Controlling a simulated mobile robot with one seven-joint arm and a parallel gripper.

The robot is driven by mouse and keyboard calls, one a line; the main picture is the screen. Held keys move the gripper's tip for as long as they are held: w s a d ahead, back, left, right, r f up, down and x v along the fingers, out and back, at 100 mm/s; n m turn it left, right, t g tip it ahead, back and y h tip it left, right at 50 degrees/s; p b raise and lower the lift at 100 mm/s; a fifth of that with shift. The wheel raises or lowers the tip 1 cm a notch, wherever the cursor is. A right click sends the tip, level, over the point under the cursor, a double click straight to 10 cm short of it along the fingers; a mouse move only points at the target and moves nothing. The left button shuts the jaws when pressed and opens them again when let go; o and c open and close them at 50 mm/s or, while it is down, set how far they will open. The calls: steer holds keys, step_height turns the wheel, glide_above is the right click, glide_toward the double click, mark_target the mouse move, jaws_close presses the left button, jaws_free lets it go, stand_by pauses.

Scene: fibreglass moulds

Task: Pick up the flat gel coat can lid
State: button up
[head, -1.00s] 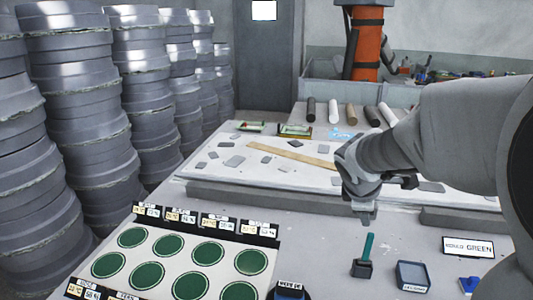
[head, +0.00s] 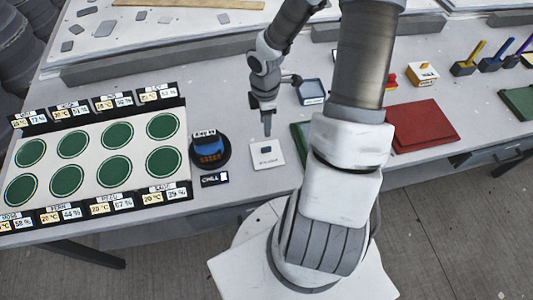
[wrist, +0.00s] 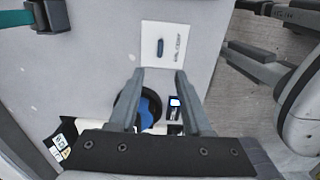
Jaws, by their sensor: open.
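The gel coat can lid (head: 260,160) is a flat whitish square plate with a small dark blue grip and lettering. It lies on the grey table in the head view. In the wrist view the lid (wrist: 154,57) lies just beyond my fingertips, its blue grip standing in the middle. My gripper (head: 267,130) points down over the far edge of the lid. In the wrist view my gripper (wrist: 158,74) has its two fingers apart, with nothing between them. I cannot tell the exact height of the fingertips above the lid.
A round black holder with a blue block (head: 208,150) stands close left of the lid, beside a small "CHILL" sign (head: 214,180). A board with green discs (head: 115,135) lies further left. A blue-grey tray (head: 312,91) is behind right. A red sheet (head: 425,125) lies right.

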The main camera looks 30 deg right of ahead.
mark_target(266, 147)
step_height(266, 147, down, 12)
steer(key=shift+d+f+b, duration=0.1)
steer(key=shift+b, duration=1.05)
jaws_close()
